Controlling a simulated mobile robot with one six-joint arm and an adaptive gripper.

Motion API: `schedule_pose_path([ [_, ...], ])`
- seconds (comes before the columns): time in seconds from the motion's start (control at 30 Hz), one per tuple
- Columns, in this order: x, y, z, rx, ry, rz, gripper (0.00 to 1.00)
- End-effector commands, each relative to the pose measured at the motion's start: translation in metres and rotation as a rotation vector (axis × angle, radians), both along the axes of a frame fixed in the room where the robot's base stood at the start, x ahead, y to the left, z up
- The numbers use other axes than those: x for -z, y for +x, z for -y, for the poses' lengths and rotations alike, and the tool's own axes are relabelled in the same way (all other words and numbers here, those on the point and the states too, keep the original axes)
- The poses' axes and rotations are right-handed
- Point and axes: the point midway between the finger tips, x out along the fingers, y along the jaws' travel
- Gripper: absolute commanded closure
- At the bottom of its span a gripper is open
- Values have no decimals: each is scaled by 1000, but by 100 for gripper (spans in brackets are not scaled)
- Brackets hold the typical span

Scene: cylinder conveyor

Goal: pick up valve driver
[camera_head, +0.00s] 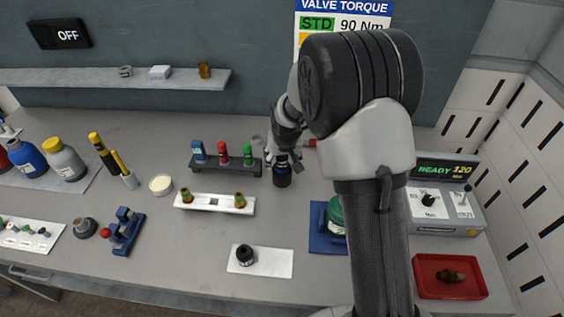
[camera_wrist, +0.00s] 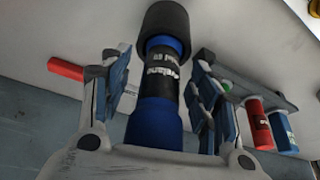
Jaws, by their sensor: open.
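The valve driver appears to be the blue and black cylindrical tool (camera_wrist: 155,125) with a printed label and a wide black end, large in the wrist view. In the head view its dark lower part (camera_head: 283,179) shows below my gripper, at the right end of the dark rack. My gripper (camera_wrist: 164,75) is open, with one finger on each side of the tool and visible gaps beside it. In the head view my gripper (camera_head: 283,156) is above the tool and partly hides its top.
The dark rack (camera_head: 225,167) with blue, red and green tools stands close on the left. A red rod (camera_wrist: 66,69) lies near the other finger. A white fixture (camera_head: 214,203) lies in front. A blue tray (camera_head: 322,240) and red tray (camera_head: 450,289) are at right.

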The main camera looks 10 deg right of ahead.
Motion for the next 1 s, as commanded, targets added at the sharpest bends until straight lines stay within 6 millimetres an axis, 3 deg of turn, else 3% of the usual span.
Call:
schedule_pose_path([
  [0.13,-1,0,0,0,0,0,45],
  [1.0,-1,0,0,0,0,0,100],
])
